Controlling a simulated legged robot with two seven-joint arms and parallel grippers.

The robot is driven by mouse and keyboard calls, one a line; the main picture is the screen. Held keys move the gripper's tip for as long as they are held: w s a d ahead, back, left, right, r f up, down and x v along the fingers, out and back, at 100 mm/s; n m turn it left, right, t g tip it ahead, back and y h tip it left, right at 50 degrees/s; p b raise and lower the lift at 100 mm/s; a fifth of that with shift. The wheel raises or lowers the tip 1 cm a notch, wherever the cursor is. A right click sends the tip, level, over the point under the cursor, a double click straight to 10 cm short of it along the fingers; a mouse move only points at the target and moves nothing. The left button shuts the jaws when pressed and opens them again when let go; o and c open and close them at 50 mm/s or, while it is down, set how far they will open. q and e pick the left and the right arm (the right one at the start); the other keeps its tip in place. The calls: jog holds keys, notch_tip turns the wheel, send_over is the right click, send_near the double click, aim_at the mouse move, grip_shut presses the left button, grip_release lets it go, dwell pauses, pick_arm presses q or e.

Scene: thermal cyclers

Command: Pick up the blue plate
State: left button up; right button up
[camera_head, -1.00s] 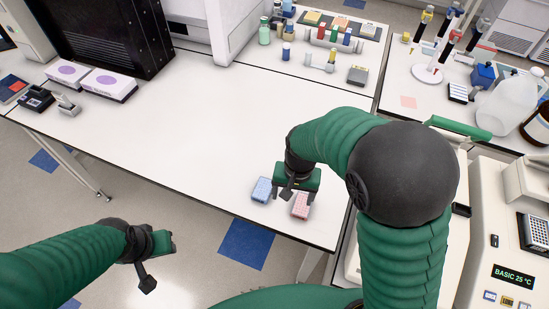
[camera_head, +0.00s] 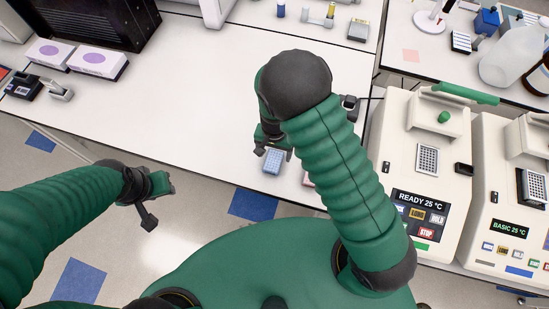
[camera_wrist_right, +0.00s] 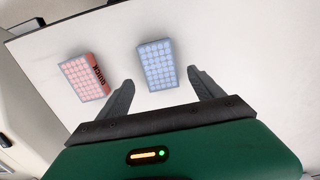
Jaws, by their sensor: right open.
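The blue plate (camera_head: 273,161) lies flat on the white table near its front edge. In the right wrist view the blue plate (camera_wrist_right: 157,65) sits ahead of the gap between the two fingers, untouched. My right gripper (camera_head: 273,147) is open above and just beside it; its fingers also show in the right wrist view (camera_wrist_right: 162,90), empty. A red plate (camera_wrist_right: 84,77) lies to the left of the blue one there; in the head view it is mostly hidden behind my right arm (camera_head: 308,180). My left gripper (camera_head: 157,193) hangs off the table over the floor, its jaws unclear.
Two thermal cyclers (camera_head: 430,165) (camera_head: 512,200) stand to the right. White boxes (camera_head: 98,62) and a small black device (camera_head: 27,87) are at the left. The middle of the white table (camera_head: 190,95) is clear.

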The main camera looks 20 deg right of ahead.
aim_at(272, 160)
jog(key=f, duration=0.2)
jog(key=s+a+f+p, duration=0.1)
jog(key=shift+f, duration=0.15)
jog(key=shift+w+f, duration=0.15)
jog(key=shift+f, duration=0.05)
jog(key=shift+w+d, duration=0.15)
jog(key=shift+d, duration=0.05)
jog(key=c, duration=0.4)
jog(key=shift+d, duration=0.2)
jog(key=c, duration=0.7)
jog(key=shift+a, duration=0.1)
jog(key=c, duration=0.3)
jog(key=shift+a+r, duration=0.1)
jog(key=shift+a, duration=0.15)
jog(key=shift+c, duration=0.3)
